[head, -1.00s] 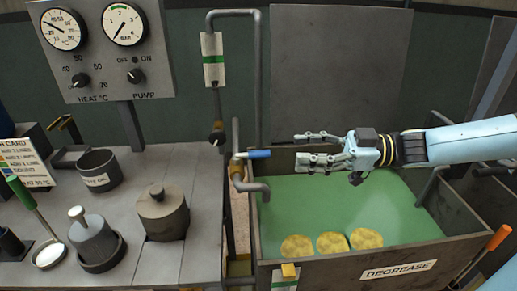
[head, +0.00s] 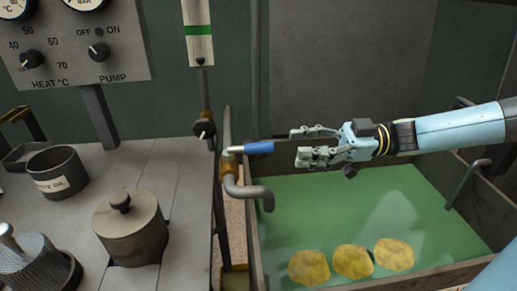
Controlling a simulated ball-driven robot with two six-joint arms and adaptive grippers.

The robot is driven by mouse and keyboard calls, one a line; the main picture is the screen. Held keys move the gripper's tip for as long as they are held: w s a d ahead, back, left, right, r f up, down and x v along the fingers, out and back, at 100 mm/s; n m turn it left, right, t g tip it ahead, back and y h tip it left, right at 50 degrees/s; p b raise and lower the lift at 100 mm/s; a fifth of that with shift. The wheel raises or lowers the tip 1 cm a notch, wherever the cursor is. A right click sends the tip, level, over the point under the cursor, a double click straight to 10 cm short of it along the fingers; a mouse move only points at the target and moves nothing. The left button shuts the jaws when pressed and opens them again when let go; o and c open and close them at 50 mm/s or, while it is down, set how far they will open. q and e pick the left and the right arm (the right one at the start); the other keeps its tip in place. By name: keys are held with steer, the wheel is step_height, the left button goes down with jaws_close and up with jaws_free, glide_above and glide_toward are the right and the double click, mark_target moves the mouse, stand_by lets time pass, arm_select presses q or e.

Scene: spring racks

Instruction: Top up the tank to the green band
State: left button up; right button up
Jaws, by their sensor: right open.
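The tank (head: 256,240) holds green liquid, with several mottled yellow round pieces at its near side. A tap with a blue lever handle (head: 258,147) sits on a pipe at the tank's left; the handle points right. A pale plate with a green band (head: 199,31) hangs above and left of the tap, its top cut off by the frame. My right gripper (head: 300,147) is open and empty, over the tank. Its fingertips point left at the handle's free end, with a small gap. My left gripper is not in view.
A control panel (head: 72,60) with HEAT and PUMP knobs stands at the upper left. A lidded grey pot (head: 132,238), an oil tin (head: 57,184) and a knurled metal piece (head: 30,268) stand on the left bench. A bent spout (head: 248,191) reaches over the tank's left edge.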

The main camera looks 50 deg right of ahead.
mark_target(248, 149)
steer(key=b+x, duration=0.1)
steer(key=x, duration=0.8)
jaws_close()
